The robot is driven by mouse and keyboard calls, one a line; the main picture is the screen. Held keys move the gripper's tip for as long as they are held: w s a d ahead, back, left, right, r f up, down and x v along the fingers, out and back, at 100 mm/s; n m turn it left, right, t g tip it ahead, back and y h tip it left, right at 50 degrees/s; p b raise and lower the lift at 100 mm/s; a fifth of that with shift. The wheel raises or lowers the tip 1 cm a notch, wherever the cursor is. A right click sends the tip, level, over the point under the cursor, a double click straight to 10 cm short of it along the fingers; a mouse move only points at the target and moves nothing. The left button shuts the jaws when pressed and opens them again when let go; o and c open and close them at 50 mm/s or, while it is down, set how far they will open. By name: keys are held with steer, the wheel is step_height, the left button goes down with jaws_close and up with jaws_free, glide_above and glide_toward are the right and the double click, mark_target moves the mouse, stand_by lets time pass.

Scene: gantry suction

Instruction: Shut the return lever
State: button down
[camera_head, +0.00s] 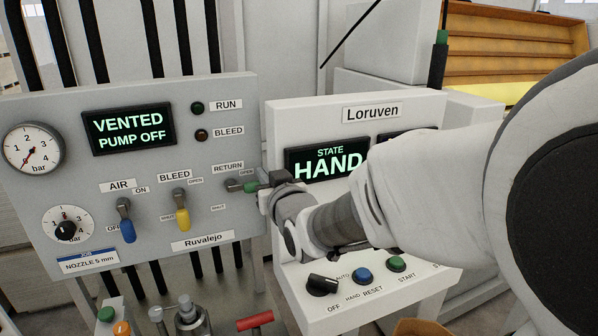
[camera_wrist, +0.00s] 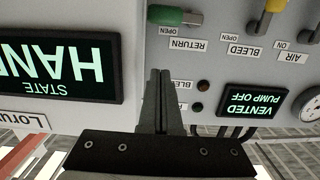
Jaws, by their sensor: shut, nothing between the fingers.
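The return lever (camera_head: 250,187) has a green handle and lies sideways, pointing right beside its OPEN label on the left grey panel (camera_head: 90,190). Its SHUT label (camera_head: 217,208) is below the pivot. In the wrist view, which is upside down, the green lever (camera_wrist: 178,16) shows at the top, beyond my fingertips. My gripper (camera_head: 266,183) is at the right end of the handle in the head view. It also shows in the wrist view (camera_wrist: 158,73), with its fingers together and empty.
The yellow bleed lever (camera_head: 182,215) and blue air lever (camera_head: 127,228) point down, left of the return lever. The panel display (camera_head: 128,130) reads VENTED PUMP OFF. A white Loruven cabinet (camera_head: 290,112) stands to the right, its display (camera_head: 325,163) reading HAND. My arm covers part of it.

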mark_target(258, 183)
steer(key=w+a+f+p, duration=0.1)
steer(key=w+a+f, duration=0.1)
steer(key=w+f, duration=0.2)
steer(key=shift+p+x, duration=0.3)
steer(key=shift+x, duration=0.6)
steer(key=shift+f+b, duration=0.3)
steer(key=shift+b, duration=0.2)
steer(key=shift+d+m, duration=0.1)
steer(key=shift+m, duration=0.2)
